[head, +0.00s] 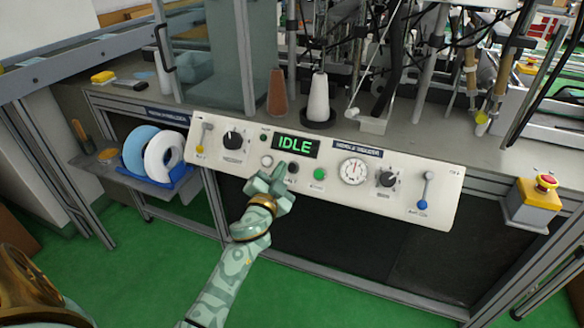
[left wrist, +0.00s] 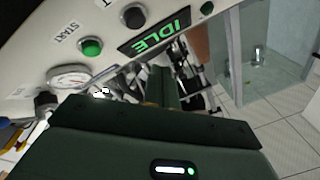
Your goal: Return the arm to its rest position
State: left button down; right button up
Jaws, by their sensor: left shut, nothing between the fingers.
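My left arm reaches up from the bottom of the head view. My left gripper (head: 280,174) is shut and empty in front of the white control panel (head: 225,153), near its left-centre buttons. I cannot tell from the head view whether it touches the panel. In the left wrist view the closed fingers (left wrist: 165,88) point toward the panel (left wrist: 40,40). The display (head: 297,146) reads IDLE in green. My right gripper is not in view.
The panel has a green button (head: 319,174), a dial gauge (head: 353,171), dark knobs and a blue lever (head: 425,190). A red emergency stop (head: 546,181) sits at the right. The green floor (head: 130,270) is open below.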

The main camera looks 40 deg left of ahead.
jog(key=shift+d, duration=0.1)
